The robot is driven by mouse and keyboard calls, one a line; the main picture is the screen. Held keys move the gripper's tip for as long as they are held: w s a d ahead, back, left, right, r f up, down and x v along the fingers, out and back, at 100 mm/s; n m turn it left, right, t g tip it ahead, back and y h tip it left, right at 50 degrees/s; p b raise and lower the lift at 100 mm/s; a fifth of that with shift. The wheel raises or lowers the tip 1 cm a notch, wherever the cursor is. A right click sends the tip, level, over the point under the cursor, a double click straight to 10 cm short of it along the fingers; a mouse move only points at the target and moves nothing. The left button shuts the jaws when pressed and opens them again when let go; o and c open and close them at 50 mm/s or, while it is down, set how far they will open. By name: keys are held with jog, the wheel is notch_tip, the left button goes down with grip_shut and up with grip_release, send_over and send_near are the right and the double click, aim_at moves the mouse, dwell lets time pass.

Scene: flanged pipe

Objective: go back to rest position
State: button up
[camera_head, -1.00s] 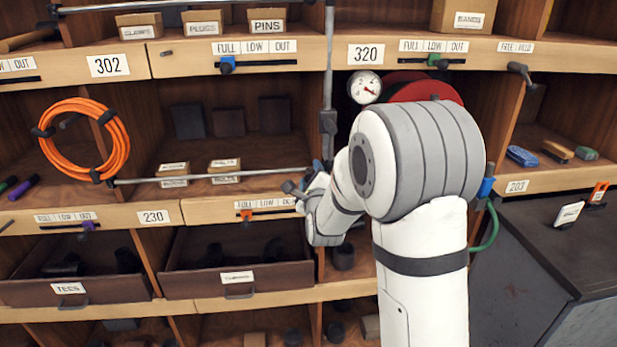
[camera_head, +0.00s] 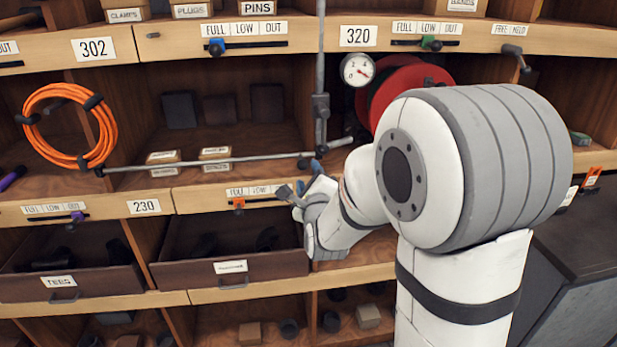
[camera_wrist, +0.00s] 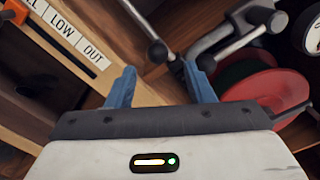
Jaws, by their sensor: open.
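My gripper (camera_head: 308,177) is at the shelf front, just under the right part of the horizontal grey pipe (camera_head: 215,162). In the wrist view its two blue fingers (camera_wrist: 162,86) stand apart, with nothing held between them. A grey rod with a dark round end (camera_wrist: 157,50) lies just beyond the fingers, and a second dark-tipped lever (camera_wrist: 240,42) is near the right finger. I cannot tell whether either touches it. The vertical grey pipe (camera_head: 321,75) rises behind the gripper. My arm hides part of the shelf on the right.
An orange hose coil (camera_head: 66,126) hangs at left. A pressure gauge (camera_head: 358,70) and red reel (camera_head: 400,90) sit behind my arm. Open drawers (camera_head: 230,270) jut out below the gripper. A dark cabinet (camera_head: 585,240) stands at right.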

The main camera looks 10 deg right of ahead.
jog(key=s+d+f+n+g, duration=0.2)
jog(key=s+n+g, duration=0.5)
jog(key=s+n, duration=0.5)
jog(key=s+d+f+n+g, duration=0.2)
jog(key=s+n+g, duration=0.6)
jog(key=s, duration=1)
jog(key=f+n, duration=0.1)
jog(key=n, duration=0.3)
jog(key=shift+f+n, duration=0.25)
jog(key=shift+n, duration=0.15)
